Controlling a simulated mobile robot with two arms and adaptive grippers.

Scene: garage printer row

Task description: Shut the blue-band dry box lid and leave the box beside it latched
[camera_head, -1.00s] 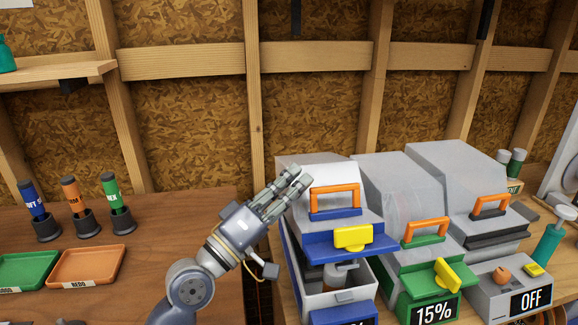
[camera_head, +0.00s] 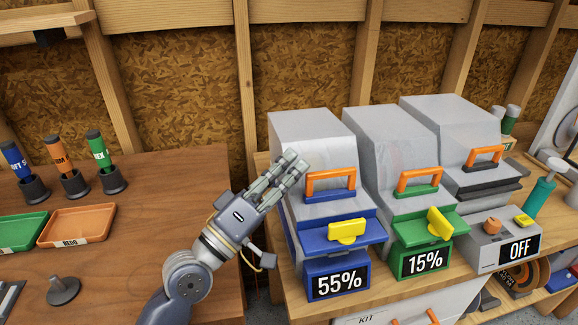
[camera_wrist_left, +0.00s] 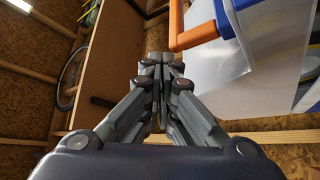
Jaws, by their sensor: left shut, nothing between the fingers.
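The blue-band dry box (camera_head: 306,235) stands at the left of a row of boxes, with a "55%" display on its front. Its grey lid (camera_head: 310,135), with an orange handle and a yellow latch (camera_head: 347,231), is down, and no gap shows at the front. The yellow latch lies level across the blue front flap. The box beside it (camera_head: 398,209) has a green band and "15%"; its lid is down and its yellow latch (camera_head: 440,223) is tilted. My left gripper (camera_head: 296,166) is shut and empty at the lid's left side, left of the handle; contact is unclear. It also shows in the left wrist view (camera_wrist_left: 160,65).
A third grey box (camera_head: 452,128) with a black band stands right of the green one, behind a unit reading "OFF" (camera_head: 519,249). A teal bottle (camera_head: 540,192) is at the right. Orange (camera_head: 77,227) and green trays lie on the left bench. A gap separates the two benches.

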